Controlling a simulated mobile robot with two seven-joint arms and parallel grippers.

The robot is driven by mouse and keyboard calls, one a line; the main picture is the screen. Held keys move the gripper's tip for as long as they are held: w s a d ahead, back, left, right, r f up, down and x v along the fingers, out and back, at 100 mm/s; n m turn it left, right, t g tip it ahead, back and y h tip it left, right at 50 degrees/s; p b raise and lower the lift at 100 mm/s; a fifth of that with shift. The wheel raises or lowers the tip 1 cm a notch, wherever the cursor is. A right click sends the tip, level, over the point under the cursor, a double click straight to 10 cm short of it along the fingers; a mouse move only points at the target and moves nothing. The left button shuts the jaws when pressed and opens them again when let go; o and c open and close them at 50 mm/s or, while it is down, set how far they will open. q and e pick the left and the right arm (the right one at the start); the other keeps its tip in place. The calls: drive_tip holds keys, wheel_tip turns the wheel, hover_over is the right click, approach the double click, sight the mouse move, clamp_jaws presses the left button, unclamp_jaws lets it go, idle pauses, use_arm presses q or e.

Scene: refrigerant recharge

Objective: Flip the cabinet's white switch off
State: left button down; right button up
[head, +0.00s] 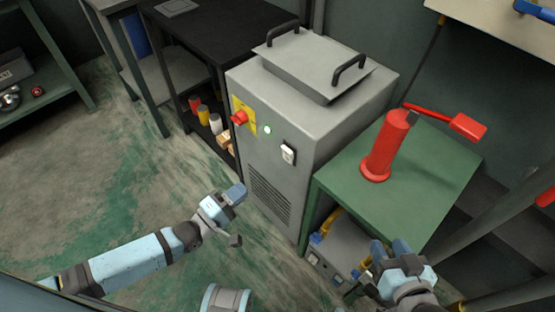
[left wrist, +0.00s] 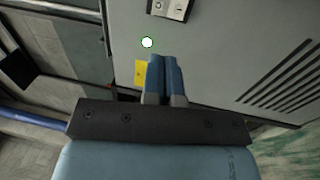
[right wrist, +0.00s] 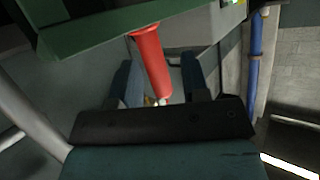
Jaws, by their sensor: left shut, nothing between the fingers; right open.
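The grey cabinet (head: 285,120) stands in the middle of the head view. Its white switch (head: 288,155) sits on a dark plate on the front face, right of a lit white-green lamp (head: 267,129) and a red knob (head: 239,118) on a yellow plate. In the left wrist view the switch (left wrist: 181,4) is at the top edge, partly cut off, and the lamp (left wrist: 147,42) is just above the fingertips. My left gripper (head: 238,192) is shut and empty, in front of the cabinet and apart from the switch. My right gripper (head: 388,248) is open and empty, low beside the green table.
A green table (head: 430,190) right of the cabinet carries a red jack-like tool (head: 388,148) with a handle. A grey box (head: 335,258) sits beneath it. A black bench (head: 210,40) stands behind left.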

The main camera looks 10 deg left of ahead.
use_arm(q)
drive_tip(key=b, duration=0.2)
approach(285, 153)
drive_tip(key=x, duration=0.6)
drive_tip(key=shift+w+d+r, duration=0.1)
drive_tip(key=shift+w+d, duration=0.05)
drive_tip(key=shift+w, duration=0.05)
drive_tip(key=shift+w+d+r, duration=0.15)
drive_tip(key=shift+w+d, duration=0.15)
drive_tip(key=shift+w, duration=0.1)
use_arm(e)
drive_tip(key=shift+w+a+r+t+y, duration=0.25)
drive_tip(key=shift+a+r+t+y, duration=0.15)
drive_tip(key=shift+r, duration=0.4)
drive_tip(key=shift+w+a+r+t+y, duration=0.25)
drive_tip(key=shift+w+a+r+t, duration=0.15)
drive_tip(key=shift+r, duration=0.45)
drive_tip(key=shift+w+a+r+t+y, duration=0.15)
drive_tip(key=shift+a+r+t+y, duration=0.3)
drive_tip(key=shift+r, duration=0.35)
drive_tip(key=shift+d+f+h, duration=0.1)
drive_tip(key=shift+d+h, duration=0.05)
drive_tip(key=shift+h, duration=0.15)
